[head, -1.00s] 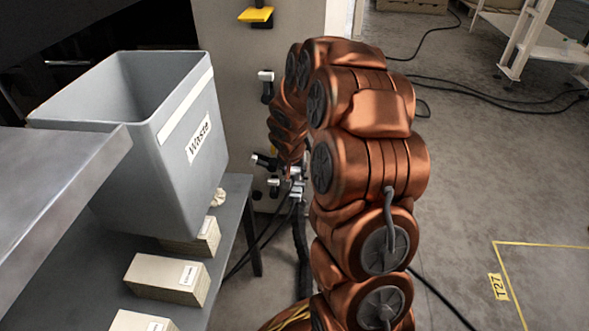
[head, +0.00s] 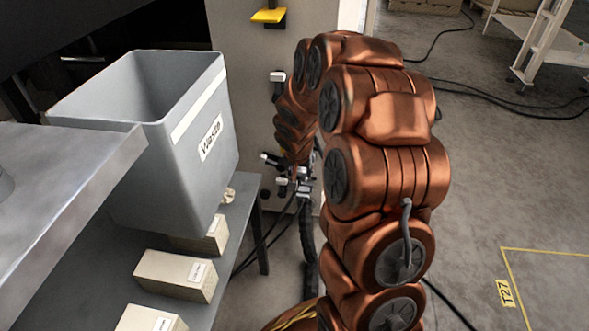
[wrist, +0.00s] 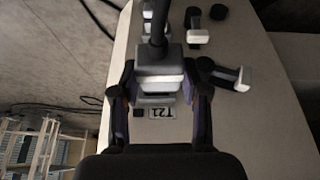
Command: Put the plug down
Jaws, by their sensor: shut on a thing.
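The plug (wrist: 160,62) is a dark block with a pale band and a thick dark cable. In the wrist view it sits between the two fingers of my gripper (wrist: 161,85), which are shut on it. Behind it is a pale panel with a label reading T21 (wrist: 162,113). I cannot tell whether the plug touches the panel. In the head view my gripper (head: 297,186) is small and partly hidden by my arm, close to the front of the grey cabinet (head: 250,100). The plug cannot be made out clearly there.
Black fittings with white ends stick out from the panel, one right of my gripper (wrist: 232,77). A grey Waste bin (head: 150,150) stands on a dark table (head: 235,215) with several boxes (head: 176,275). Cables hang below my gripper. Open floor (head: 470,180) lies right.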

